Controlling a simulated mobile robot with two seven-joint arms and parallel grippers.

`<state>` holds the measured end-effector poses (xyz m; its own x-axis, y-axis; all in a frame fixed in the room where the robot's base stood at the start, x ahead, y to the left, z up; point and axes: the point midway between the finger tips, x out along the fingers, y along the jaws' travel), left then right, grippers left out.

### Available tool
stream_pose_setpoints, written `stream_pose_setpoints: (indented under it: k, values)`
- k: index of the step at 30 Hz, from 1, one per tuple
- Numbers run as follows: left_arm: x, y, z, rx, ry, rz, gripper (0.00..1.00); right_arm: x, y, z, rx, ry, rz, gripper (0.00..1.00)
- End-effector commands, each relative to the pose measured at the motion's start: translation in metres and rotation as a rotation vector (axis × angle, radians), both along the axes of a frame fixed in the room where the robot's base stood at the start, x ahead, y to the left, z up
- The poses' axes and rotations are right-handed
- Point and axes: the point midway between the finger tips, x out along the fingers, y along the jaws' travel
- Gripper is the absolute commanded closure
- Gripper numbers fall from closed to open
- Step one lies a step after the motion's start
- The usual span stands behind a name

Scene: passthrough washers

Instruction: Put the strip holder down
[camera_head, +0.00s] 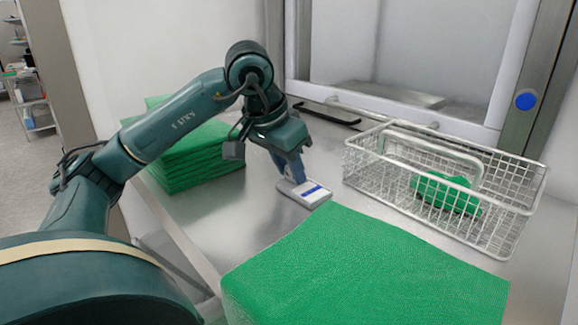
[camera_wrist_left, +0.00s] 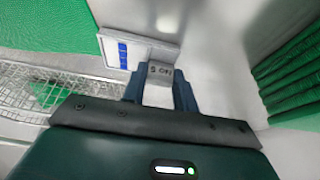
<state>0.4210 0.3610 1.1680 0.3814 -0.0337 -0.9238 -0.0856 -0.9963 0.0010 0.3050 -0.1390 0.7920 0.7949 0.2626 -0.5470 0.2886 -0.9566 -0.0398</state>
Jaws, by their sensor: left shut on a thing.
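The strip holder (camera_head: 308,194) is a small, flat white piece with a blue stripe, in the middle of the head view. My left gripper (camera_head: 294,172) points down and is shut on its near-arm end. In the left wrist view the blue-striped strip holder (camera_wrist_left: 122,52) extends up and left from between the fingers of my left gripper (camera_wrist_left: 160,88). The holder is at or just over the metal counter (camera_head: 262,226); I cannot tell whether it touches. My right gripper is not in view.
A wire basket (camera_head: 425,212) with a green item inside stands right of the holder. A green folded stack (camera_head: 205,160) lies behind left. A large green stack (camera_head: 365,270) is close in front of the holder.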

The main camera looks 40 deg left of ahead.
Motion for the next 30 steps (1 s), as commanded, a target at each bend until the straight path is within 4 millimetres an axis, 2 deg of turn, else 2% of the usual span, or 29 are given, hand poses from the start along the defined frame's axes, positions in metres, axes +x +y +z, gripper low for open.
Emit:
stream_pose_setpoints:
  k: [6, 7, 14, 23, 26, 30]
  values:
    - [0.000, 0.000, -0.007, 0.000, 0.001, 0.000, 0.98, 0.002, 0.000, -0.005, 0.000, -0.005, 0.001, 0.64]
    - [0.000, 0.000, -0.006, 0.001, 0.003, -0.001, 0.69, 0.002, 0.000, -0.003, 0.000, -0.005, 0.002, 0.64]
    - [0.000, 0.000, -0.006, 0.000, 0.002, 0.000, 0.50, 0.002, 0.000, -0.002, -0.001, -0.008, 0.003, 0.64]
    - [0.000, 0.000, -0.001, -0.001, 0.001, 0.000, 0.49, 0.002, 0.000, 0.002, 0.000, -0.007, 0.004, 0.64]
    - [-0.002, 0.000, 0.008, 0.000, -0.002, 0.000, 0.49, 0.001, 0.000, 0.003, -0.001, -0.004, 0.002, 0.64]
    - [-0.012, 0.001, 0.033, -0.001, -0.006, -0.001, 0.49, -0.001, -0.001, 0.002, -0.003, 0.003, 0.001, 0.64]
